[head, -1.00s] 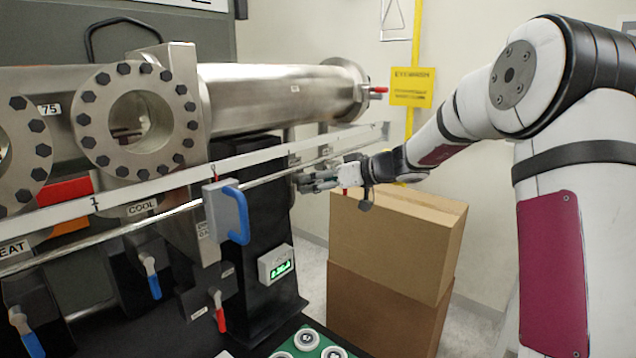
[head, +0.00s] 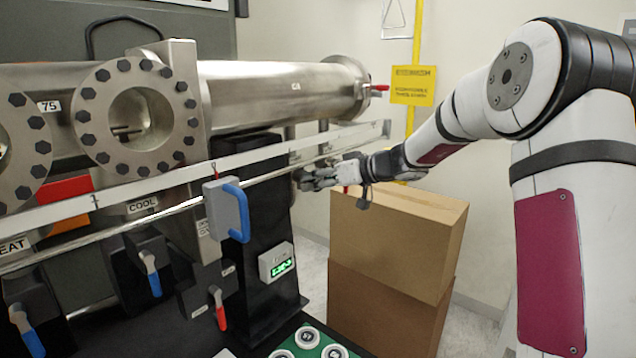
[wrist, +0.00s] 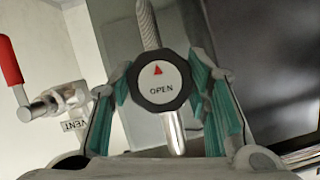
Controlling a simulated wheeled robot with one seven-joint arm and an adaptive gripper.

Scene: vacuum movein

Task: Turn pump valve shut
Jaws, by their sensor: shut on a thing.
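A round black knob with a white face (wrist: 158,88), a red arrow and the word OPEN sits between my finger pads in the wrist view. The red arrow points roughly up in that view. My gripper (wrist: 161,66) is shut on this knob, with teal pads against its left and right sides. In the head view my gripper (head: 318,179) is at the right end of the machine, below the steel pipe. The knob cannot be made out there. I cannot tell from the pictures that it is the pump valve.
A red-handled vent valve (wrist: 12,62) stands left of my gripper in the wrist view. A long rail (head: 250,160) and a blue-handled block (head: 228,208) lie left of my gripper. Stacked cardboard boxes (head: 395,245) stand below my forearm.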

